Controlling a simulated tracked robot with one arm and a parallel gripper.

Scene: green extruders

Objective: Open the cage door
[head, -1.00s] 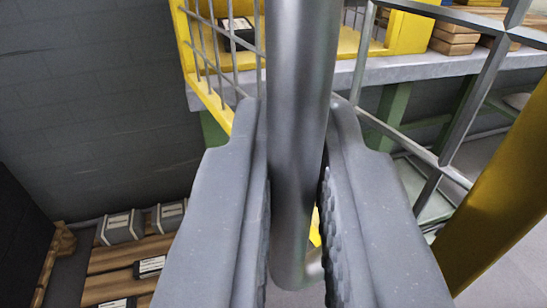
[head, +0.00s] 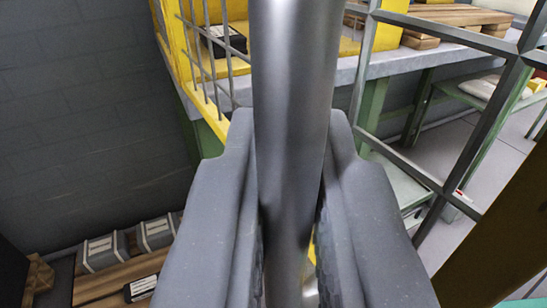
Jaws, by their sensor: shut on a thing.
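A thick grey metal handle bar (head: 290,90) stands upright in the middle of the head view. My gripper (head: 285,240) has its two grey fingers on either side of the bar and is shut on it. The cage door (head: 440,185), a grey metal grid, shows behind and to the right of the bar.
A grey-topped bench (head: 400,65) with green legs stands behind the grid, with wooden pallets (head: 450,32) on it. A yellow mesh guard (head: 200,60) is at upper left. Grey boxes (head: 105,250) sit on a pallet at lower left. Grey floor shows at right.

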